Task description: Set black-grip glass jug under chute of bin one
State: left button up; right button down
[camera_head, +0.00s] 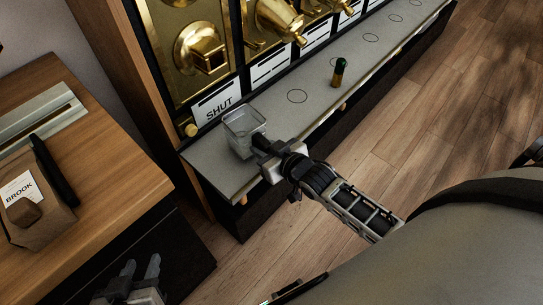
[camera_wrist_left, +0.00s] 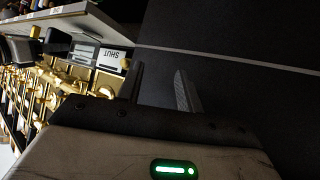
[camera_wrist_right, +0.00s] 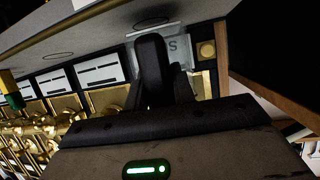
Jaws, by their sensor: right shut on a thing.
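The clear glass jug (camera_head: 243,132) is upright at the left end of the grey shelf (camera_head: 215,163), below the leftmost brass chute (camera_head: 206,50) and its SHUT label (camera_head: 217,102). I cannot tell whether its base touches the shelf. My right gripper (camera_head: 267,150) is shut on the jug's black grip (camera_wrist_right: 152,65). In the right wrist view the glass (camera_wrist_right: 180,47) shows behind the grip, close to a ring mark on the shelf. My left gripper (camera_head: 139,277) is open and empty, low at the left beside the wooden counter; its fingers also show in the left wrist view (camera_wrist_left: 160,88).
Ring marks (camera_head: 297,96) run along the shelf beneath more brass chutes (camera_head: 280,20). A wooden counter (camera_head: 110,185) at left holds a brown BROOK bag (camera_head: 35,215).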

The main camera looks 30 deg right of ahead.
jog(key=b, duration=0.2)
send_near(240, 129)
jog(key=w, duration=0.3)
jog(key=shift+w+a+r, duration=0.3)
jog(key=shift+w+a, duration=0.05)
jog(key=shift+w, duration=0.05)
jog(key=shift+f+b, duration=0.3)
jog(key=shift+f, duration=0.25)
jog(key=shift+f+b, duration=0.3)
jog(key=shift+f, duration=0.2)
jog(key=c, duration=1.1)
grip_release()
jog(key=shift+s+f, duration=0.1)
jog(key=shift+f, duration=0.05)
jog(key=p+v, duration=0.2)
jog(key=v, duration=1.4)
jog(key=shift+p, duration=0.3)
